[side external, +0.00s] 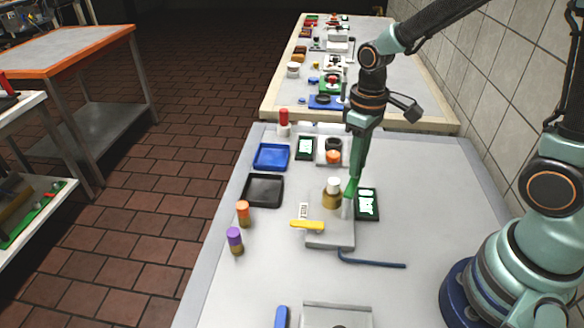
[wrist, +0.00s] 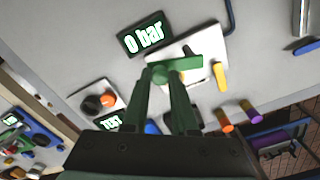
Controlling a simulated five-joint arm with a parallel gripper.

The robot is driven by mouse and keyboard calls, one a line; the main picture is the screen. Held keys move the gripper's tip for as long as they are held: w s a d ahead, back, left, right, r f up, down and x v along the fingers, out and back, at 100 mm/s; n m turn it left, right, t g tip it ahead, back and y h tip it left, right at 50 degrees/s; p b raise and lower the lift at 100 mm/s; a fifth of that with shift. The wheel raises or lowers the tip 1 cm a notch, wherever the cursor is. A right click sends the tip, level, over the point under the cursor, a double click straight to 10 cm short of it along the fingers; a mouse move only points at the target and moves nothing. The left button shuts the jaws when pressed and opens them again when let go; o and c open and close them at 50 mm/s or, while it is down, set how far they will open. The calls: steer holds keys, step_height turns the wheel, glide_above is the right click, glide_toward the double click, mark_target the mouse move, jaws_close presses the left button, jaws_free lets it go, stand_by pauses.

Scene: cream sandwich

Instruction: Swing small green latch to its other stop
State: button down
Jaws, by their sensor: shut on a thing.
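The small green latch (wrist: 188,64) lies across a light grey plate (wrist: 188,47) in the wrist view. My gripper (wrist: 166,78) is shut on the latch near its left end, its two fingers close together there. In the side external view my gripper (side external: 350,190) points down at the right of the plate (side external: 330,238). Only a bit of green shows at its tips there, and the latch's far end is hidden. A yellow lever (side external: 306,225) sits at the plate's front left; it also shows in the wrist view (wrist: 220,77).
A white-capped amber part (side external: 332,197) stands close left of my gripper. A lit display (side external: 367,203) lies right of it; it reads "0 bar" in the wrist view (wrist: 145,37). Blue (side external: 271,156) and black (side external: 263,190) trays lie left. A blue hose (side external: 375,264) runs in front.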

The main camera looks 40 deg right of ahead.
steer(key=n, duration=0.2)
steer(key=w+a+n, duration=0.1)
steer(key=w+n, duration=0.1)
steer(key=n, duration=0.1)
steer(key=shift+a+n, duration=0.3)
steer(key=shift+a, duration=0.05)
steer(key=shift+w+a+r+n, duration=0.1)
steer(key=shift+a+n, duration=0.2)
steer(key=shift+n, duration=0.45)
steer(key=shift+w+a+f+n, duration=0.1)
steer(key=shift+a+n, duration=0.25)
steer(key=shift+n, duration=0.35)
steer(key=shift+w+a+r+n, duration=0.1)
steer(key=shift+a+n, duration=0.2)
steer(key=shift+n, duration=0.45)
steer(key=c, duration=0.7)
jaws_free()
step_height(320, 180, up, 12)
